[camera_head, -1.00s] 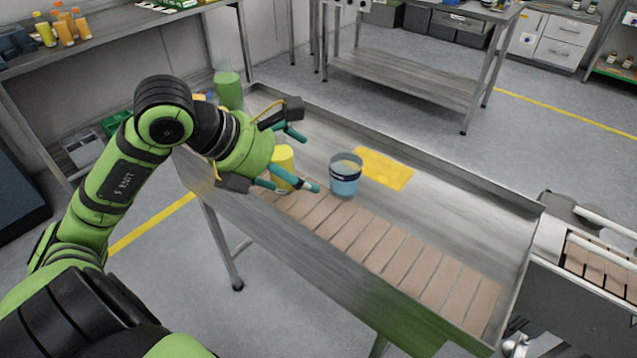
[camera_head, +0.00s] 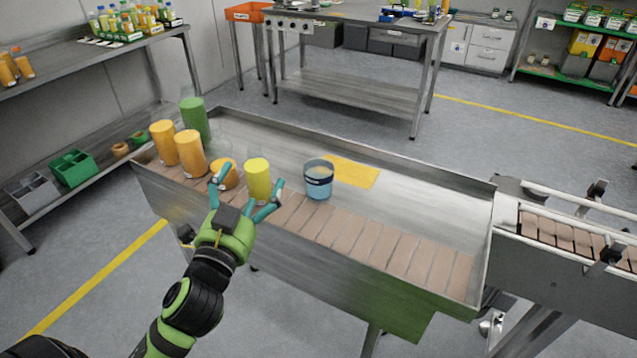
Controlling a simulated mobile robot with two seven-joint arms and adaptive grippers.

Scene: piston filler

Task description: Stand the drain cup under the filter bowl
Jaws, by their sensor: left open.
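A light blue cup (camera_head: 318,182) with a dark band stands upright on the metal trough table, at the back edge of the brown slats. It looks like the drain cup. I cannot make out a filter bowl in this view. My left gripper (camera_head: 250,180) is open, with teal fingers spread, at the near side of the table. A yellow-green cylinder (camera_head: 258,182) stands just beyond and between the fingers in the picture; I cannot tell whether they touch it. The blue cup is apart from the gripper, to its right. My right gripper is out of view.
Orange cylinders (camera_head: 191,154) and a green cylinder (camera_head: 195,119) stand at the table's left end. A yellow mat (camera_head: 351,173) lies behind the cup. The trough's right part is clear. A raised metal rim (camera_head: 400,168) runs along the back. A conveyor (camera_head: 560,235) adjoins at right.

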